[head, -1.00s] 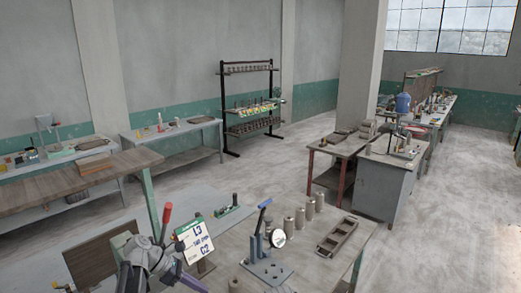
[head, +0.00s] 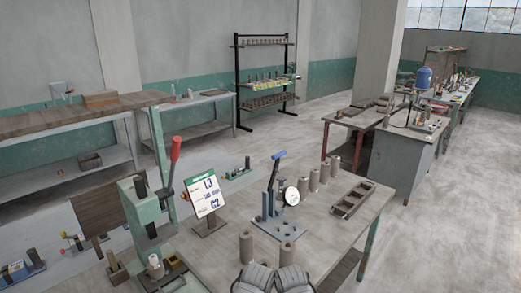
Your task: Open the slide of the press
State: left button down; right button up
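Two press-like devices stand on the near table, and I cannot tell which one the task means. A green press (head: 145,212) with a red-gripped lever is at the left, upright on the table. A smaller grey press (head: 277,220) with a blue handle and a round white dial stands right of the middle. I cannot make out the state of a slide on either. Two grey rounded parts of my own arms show at the bottom centre edge, apart from both presses. No fingertips of my left or right gripper can be seen.
A sign (head: 204,193) stands between the presses. Clay-coloured cylinders (head: 314,179) stand behind and in front of the grey press. A compartmented tray (head: 353,199) lies at the table's right. Small fixtures crowd the left. Open floor (head: 440,225) lies to the right.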

aim_at(175, 269)
jog(key=i+u, duration=0.15)
jog(key=u, duration=0.9)
